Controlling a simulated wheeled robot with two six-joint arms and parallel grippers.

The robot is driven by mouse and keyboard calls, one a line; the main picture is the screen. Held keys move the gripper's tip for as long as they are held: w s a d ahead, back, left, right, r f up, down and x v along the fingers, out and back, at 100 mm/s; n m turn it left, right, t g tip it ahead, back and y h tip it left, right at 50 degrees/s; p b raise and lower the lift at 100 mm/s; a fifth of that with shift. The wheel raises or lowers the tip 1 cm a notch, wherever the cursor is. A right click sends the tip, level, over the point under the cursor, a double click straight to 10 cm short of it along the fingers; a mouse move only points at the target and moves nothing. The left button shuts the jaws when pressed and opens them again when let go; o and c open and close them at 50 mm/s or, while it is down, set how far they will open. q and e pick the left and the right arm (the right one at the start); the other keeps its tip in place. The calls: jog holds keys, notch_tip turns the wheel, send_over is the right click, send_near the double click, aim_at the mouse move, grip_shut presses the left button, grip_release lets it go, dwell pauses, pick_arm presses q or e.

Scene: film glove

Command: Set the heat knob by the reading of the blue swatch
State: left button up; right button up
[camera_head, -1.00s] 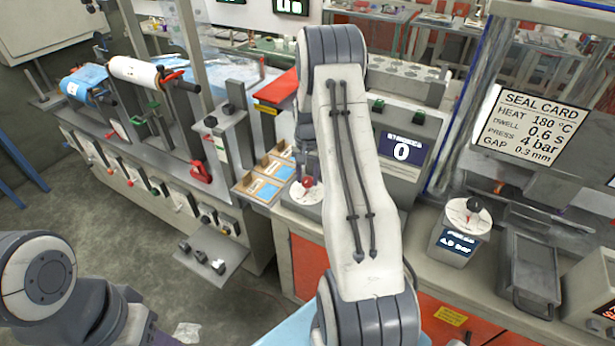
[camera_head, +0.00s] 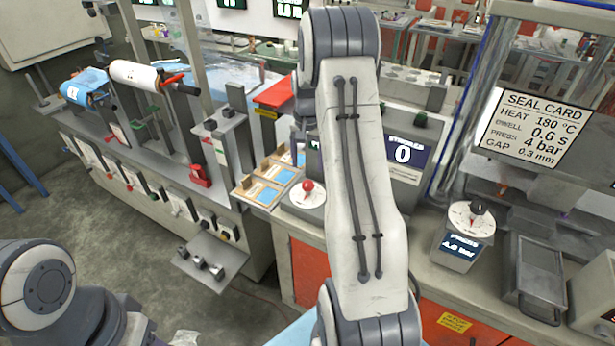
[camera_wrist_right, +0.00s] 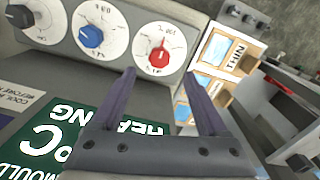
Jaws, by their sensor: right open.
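The red knob (camera_head: 307,186) stands on a white dial in the head view. It shows in the wrist view as a red pointer knob (camera_wrist_right: 159,57), with a blue knob (camera_wrist_right: 90,37) and a dark knob (camera_wrist_right: 20,15) beside it. I cannot read which is marked heat. Blue swatches in tan frames (camera_head: 266,194) lie left of the red knob; one framed swatch reads THIN (camera_wrist_right: 236,55) upside down in the wrist view. My right gripper (camera_wrist_right: 160,74) is open and empty, its fingertips apart near the red dial's lower side. My left gripper is out of view.
The seal card (camera_head: 532,127) reads heat 180 °C. A press dial (camera_head: 473,214) and a metal tray (camera_head: 533,270) stand to the right. My right arm hides part of the bench.

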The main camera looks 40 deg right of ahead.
jog(key=shift+r, duration=1.65)
jog(key=s+a+r+n, duration=0.3)
jog(key=a+n, duration=0.1)
jog(key=a, duration=0.9)
jog(key=s+a+r+n, duration=0.2)
jog(key=a+r+n, duration=0.15)
jog(key=a, duration=0.95)
jog(key=s+a+n, duration=0.5)
jog(key=s+a, duration=0.1)
jog(key=s, duration=0.5)
jog(key=s+a+f+n+y, duration=0.1)
jog(key=s+a+n, duration=0.4)
jog(key=s, duration=0.6)
jog(key=shift+s+a+f+n, duration=0.25)
jog(key=shift+a+n, duration=0.1)
